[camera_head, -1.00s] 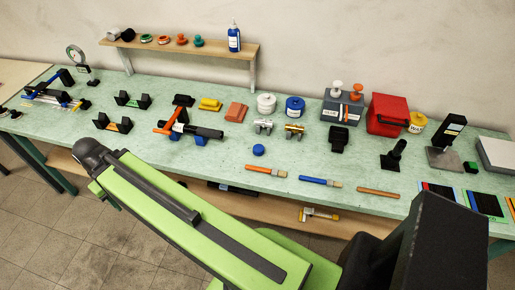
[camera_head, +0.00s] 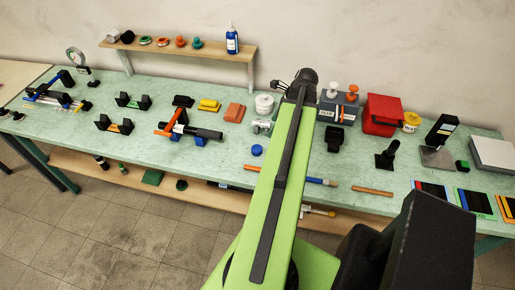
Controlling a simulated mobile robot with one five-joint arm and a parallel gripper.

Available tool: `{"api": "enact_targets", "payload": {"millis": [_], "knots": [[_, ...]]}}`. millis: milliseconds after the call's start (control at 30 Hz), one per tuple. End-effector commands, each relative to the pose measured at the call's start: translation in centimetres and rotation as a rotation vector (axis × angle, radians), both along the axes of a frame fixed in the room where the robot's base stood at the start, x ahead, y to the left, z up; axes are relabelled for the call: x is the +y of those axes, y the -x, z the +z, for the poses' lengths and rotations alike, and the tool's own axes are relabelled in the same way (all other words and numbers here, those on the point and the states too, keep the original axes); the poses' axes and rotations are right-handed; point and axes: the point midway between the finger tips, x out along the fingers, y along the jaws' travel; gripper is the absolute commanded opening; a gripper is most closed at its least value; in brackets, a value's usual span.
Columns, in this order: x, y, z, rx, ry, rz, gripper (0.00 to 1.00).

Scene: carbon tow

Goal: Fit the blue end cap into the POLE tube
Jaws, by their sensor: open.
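The blue end cap (camera_head: 256,150) appears to be the small blue disc lying on the green bench top, left of my arm. A black tube (camera_head: 207,133) lies on blue supports to its left, with an orange-handled tool beside it. It may be the POLE tube, but its label is too small to read. My gripper (camera_head: 278,85) shows as small dark fingers at the far end of my green arm, above the back of the bench. It is open, appears empty and is apart from the cap. Its far side is hidden by my arm.
A white jar (camera_head: 264,104) stands beneath my gripper. A red box (camera_head: 382,115) and a grey bin (camera_head: 338,110) stand to the right. Several brushes and sticks lie along the front edge. A wooden shelf (camera_head: 185,47) stands at the back. Bench around the blue cap is fairly clear.

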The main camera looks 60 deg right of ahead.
Motion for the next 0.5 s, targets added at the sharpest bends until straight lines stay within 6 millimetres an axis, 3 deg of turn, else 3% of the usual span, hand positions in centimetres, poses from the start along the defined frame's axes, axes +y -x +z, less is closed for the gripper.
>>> {"api": "enact_targets", "payload": {"millis": [233,500], "knots": [[-0.1,0.0,-1.1,0.000,-0.004,-0.014,0.71],[0.5,-1.9,-6.5,0.001,-0.003,-0.011,0.71]]}}
